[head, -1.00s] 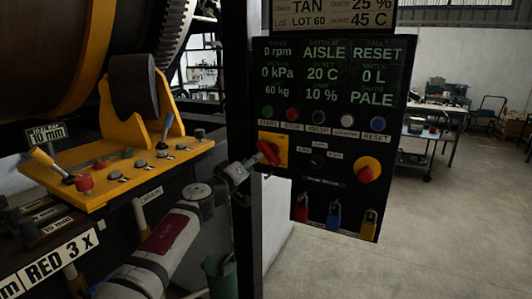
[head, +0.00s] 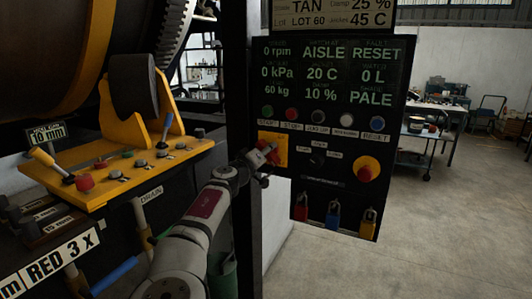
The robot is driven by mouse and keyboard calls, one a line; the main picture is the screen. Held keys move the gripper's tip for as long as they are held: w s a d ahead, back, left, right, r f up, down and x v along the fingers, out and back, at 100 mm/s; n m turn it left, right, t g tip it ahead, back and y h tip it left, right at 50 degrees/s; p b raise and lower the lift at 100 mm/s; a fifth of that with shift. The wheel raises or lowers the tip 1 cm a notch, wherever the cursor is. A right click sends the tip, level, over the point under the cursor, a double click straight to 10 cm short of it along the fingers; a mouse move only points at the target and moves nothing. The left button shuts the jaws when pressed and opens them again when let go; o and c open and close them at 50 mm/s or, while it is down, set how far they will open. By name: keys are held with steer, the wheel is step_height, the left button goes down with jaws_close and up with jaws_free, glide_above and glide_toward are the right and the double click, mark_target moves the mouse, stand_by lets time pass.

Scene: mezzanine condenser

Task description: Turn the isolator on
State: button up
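The isolator (head: 282,147) is a red rotary handle on a yellow square plate, at the left of the dark control panel, below the start button. My gripper (head: 264,158) is at the handle and covers part of it and of the plate. A bit of red handle shows around the fingers, but its angle is hard to read. The fingers are small and dark here, so I cannot tell whether they are open or shut on the handle.
The control panel (head: 333,190) carries a row of buttons, a red emergency knob (head: 366,171) on yellow, and several hanging padlocks. A yellow lever console (head: 125,172) stands to the left. A dark post (head: 238,70) rises beside the panel. Floor is open to the right.

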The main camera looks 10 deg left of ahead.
jaws_close()
steer(key=shift+n, duration=0.3)
steer(key=n, duration=0.2)
steer(key=shift+a+f+n, duration=0.1)
steer(key=shift+n, duration=0.3)
steer(key=n, duration=0.3)
steer(key=shift+f+n, duration=0.1)
steer(key=shift+n, duration=0.2)
steer(key=n+p, duration=0.1)
steer(key=n, duration=0.4)
steer(key=shift+f, duration=0.15)
steer(key=n, duration=0.6)
steer(key=shift+f, duration=0.2)
steer(key=shift+p, duration=0.3)
steer(key=shift+o, duration=1.1)
jaws_free()
